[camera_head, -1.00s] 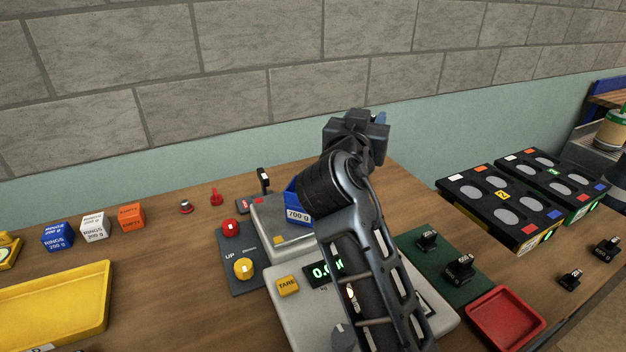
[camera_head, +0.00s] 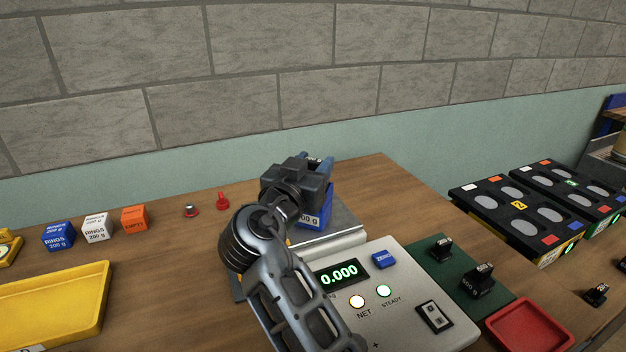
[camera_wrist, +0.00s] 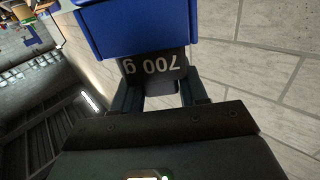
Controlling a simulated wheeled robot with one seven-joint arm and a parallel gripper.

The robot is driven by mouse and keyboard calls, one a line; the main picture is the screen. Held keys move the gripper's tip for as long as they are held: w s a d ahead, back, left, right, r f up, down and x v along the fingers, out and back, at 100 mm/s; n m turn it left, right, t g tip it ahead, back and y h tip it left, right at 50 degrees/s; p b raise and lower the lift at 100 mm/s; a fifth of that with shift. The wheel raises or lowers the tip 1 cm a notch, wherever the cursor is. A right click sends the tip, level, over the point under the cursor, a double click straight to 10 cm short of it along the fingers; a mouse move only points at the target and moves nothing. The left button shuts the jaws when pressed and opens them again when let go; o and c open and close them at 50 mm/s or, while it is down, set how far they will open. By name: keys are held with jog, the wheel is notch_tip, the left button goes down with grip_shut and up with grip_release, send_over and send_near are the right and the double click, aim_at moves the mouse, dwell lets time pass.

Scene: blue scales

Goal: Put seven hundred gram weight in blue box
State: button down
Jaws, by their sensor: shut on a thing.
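The blue box (camera_head: 325,210) stands on the silver pan of the scale, with a label ending in "00 g" on its front. My gripper (camera_head: 312,178) is at the box's top in the head view, where its fingers are partly hidden. In the wrist view, my gripper is shut on a dark weight marked "700 g" (camera_wrist: 155,68), seen upside down. The blue box (camera_wrist: 135,25) lies just beyond the weight and covers part of it. I cannot tell whether the weight touches the box floor. The scale display (camera_head: 338,274) reads 0.000.
Black weights (camera_head: 480,284) stand on a green mat right of the scale, behind a red tray (camera_head: 525,328). A yellow tray (camera_head: 50,305) and several labelled cubes (camera_head: 97,227) are at left. Black racks (camera_head: 515,205) stand at far right. Open wood lies behind the scale.

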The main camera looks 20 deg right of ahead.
notch_tip(320, 180, down, 2)
jog(key=shift+f, duration=0.1)
jog(key=shift+c, duration=2.2)
grip_release()
jog(key=shift+f+b, duration=0.1)
jog(key=shift+b, duration=0.25)
